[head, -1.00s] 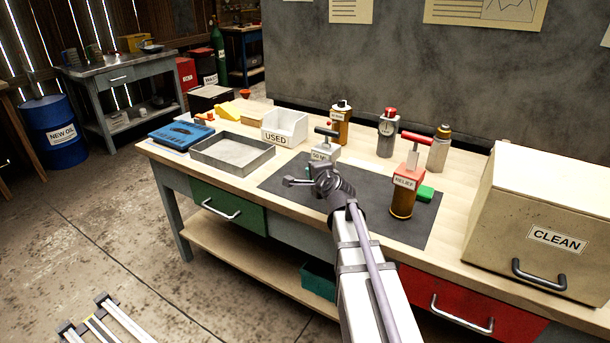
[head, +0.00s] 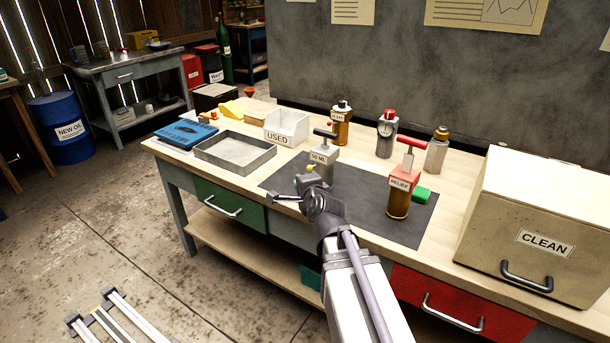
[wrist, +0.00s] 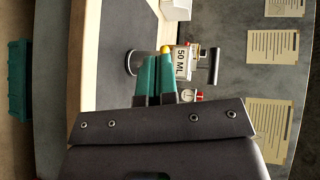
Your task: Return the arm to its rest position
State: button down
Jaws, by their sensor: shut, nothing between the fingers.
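My arm (head: 355,270) reaches from the bottom of the head view over the bench's front edge. My gripper (wrist: 157,62) shows in the wrist view as two teal fingers lying close together, shut and empty. In the head view its fingers are mostly hidden behind my wrist. A grey dispenser labelled 50 ML (head: 324,160), with a T-handle and a yellow tip, stands on the dark mat beyond the gripper. It also shows in the wrist view (wrist: 181,62), just past the fingertips. I cannot tell whether they touch.
The RELIEF bottle (head: 399,192) with a red handle stands on the mat (head: 360,215), right of my arm. A green block (head: 421,195) is beside it. A CLEAN box (head: 535,220) stands at right; a USED bin (head: 286,126) and a tray (head: 235,155) at left.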

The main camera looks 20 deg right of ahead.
jog(key=shift+s+a+r, duration=0.15)
jog(key=shift+s+a, duration=0.25)
jog(key=shift+s, duration=0.1)
jog(key=shift+s+a+r, duration=0.15)
jog(key=shift+s+a, duration=0.2)
jog(key=shift+s, duration=0.15)
